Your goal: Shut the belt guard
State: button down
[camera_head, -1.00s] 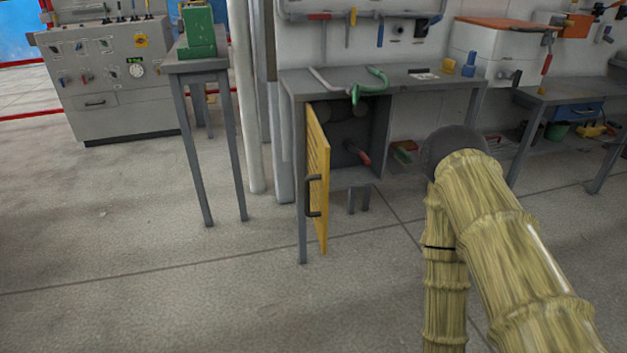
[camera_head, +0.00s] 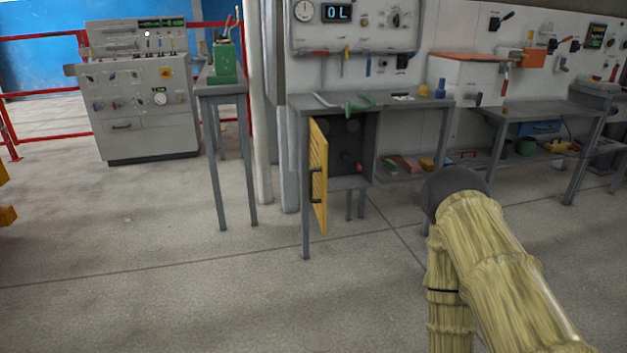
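The belt guard (camera_head: 319,178) is a yellow slatted door with a dark handle (camera_head: 314,184). It stands swung open at the left front of a dark cabinet under the grey workbench, edge-on towards me. The cabinet's dark inside (camera_head: 350,150) shows, with a red-tipped part in it. My arm, in a yellowish sleeve, reaches in at the lower right, apart from the guard and to its right. A dark round part shows at its far end. The gripper's fingers are not seen.
The grey bench (camera_head: 400,104) has a green clamp (camera_head: 357,104) on top and a front leg beside the guard. A narrow table (camera_head: 223,90) with a green machine (camera_head: 224,66) stands to the left. A grey control console (camera_head: 135,100) is further left. The floor before the guard is clear.

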aim_at(319, 145)
jog(key=u, duration=1.1)
jog(key=i, duration=1)
jog(key=z, duration=0.45)
jog(key=i, duration=0.85)
jog(key=z, duration=0.8)
